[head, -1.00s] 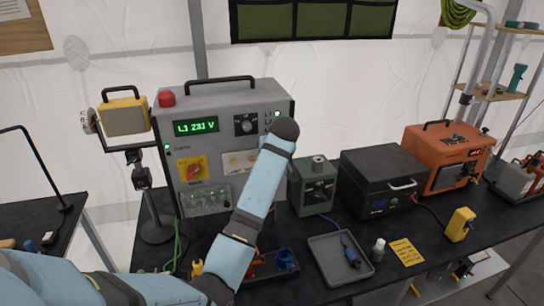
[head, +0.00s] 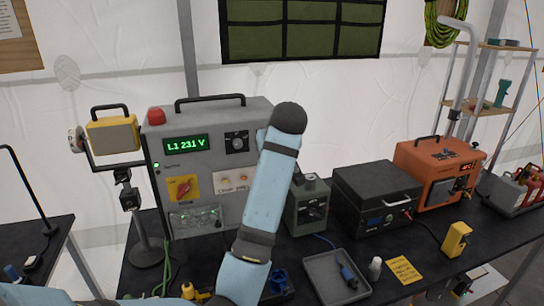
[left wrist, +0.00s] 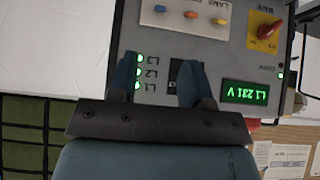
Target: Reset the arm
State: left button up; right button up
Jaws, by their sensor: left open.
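My left arm (head: 265,205), light blue with dark bands, rises from the bottom of the head view in front of the grey test panel (head: 205,112). Its rounded black joint (head: 289,118) is beside the panel's upper right corner. My left gripper (left wrist: 158,75) is not made out in the head view. In the left wrist view its two blue fingers are apart with nothing held. The dark dial (left wrist: 186,72) shows between and behind them, with the lit L1 to L3 lamps (left wrist: 139,72) by one finger. Contact cannot be told. My right gripper is not in view.
The panel's green display (head: 186,143) reads L1 231 V. A red button (head: 156,117) sits on top. A green box (head: 307,205), a black case (head: 376,195) and an orange unit (head: 440,170) stand to the right. A grey tray (head: 337,277) lies in front.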

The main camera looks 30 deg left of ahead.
pick_arm(q)
jog(key=s+d+f+m+t+h, duration=0.1)
jog(key=s+d+f+m, duration=0.15)
jog(key=f, duration=0.75)
jog(key=s+d+f+m+t+h, duration=0.1)
jog(key=s+d+f+m+t, duration=0.2)
jog(key=f, duration=0.6)
jog(key=s+d+f+m+h, duration=0.1)
jog(key=s+f+m, duration=0.25)
jog(key=f, duration=0.65)
jog(key=s+d+f+m+h, duration=0.1)
jog(key=s+d+f+h, duration=0.1)
jog(key=s, duration=0.5)
jog(key=s+d+f+m+t+h, duration=0.1)
jog(key=s+d+f+h, duration=0.1)
jog(key=s+d+f, duration=0.2)
jog(key=s+d+f+m+h, duration=0.1)
jog(key=s+f, duration=0.5)
jog(key=s, duration=0.6)
jog(key=d+m, duration=0.1)
jog(key=d, duration=0.1)
jog(key=shift+d+f+t+h, duration=0.2)
jog(key=shift+d+t+h, duration=0.2)
jog(key=shift+s, duration=0.1)
